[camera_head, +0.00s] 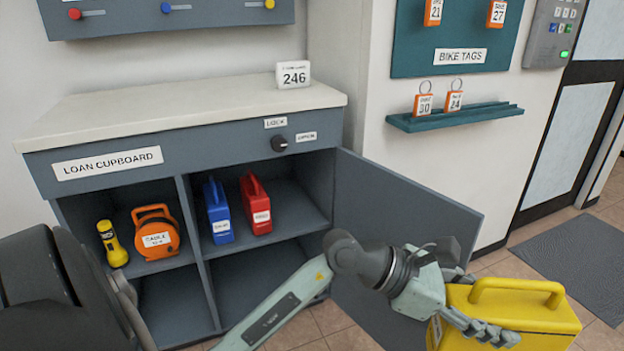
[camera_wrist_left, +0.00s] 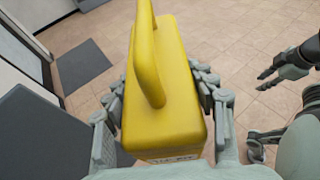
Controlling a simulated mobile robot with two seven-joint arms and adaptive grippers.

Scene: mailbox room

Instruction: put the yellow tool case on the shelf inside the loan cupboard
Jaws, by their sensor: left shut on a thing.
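The yellow tool case (camera_head: 535,308) is at the lower right of the head view, off the floor, its handle on top. My left gripper (camera_head: 465,318) is shut on it. In the left wrist view the fingers lie along both sides of the case (camera_wrist_left: 172,95). The loan cupboard (camera_head: 220,150) stands open at left. Its shelf (camera_head: 298,212) holds several things, with a divider between two bays. The case is outside, right of the open door. My right gripper (camera_wrist_left: 262,105) shows only in the left wrist view, open and empty, fingers apart.
The cupboard door (camera_head: 395,240) swings out to the right, between the case and the shelf. Free shelf room lies right of the red case.

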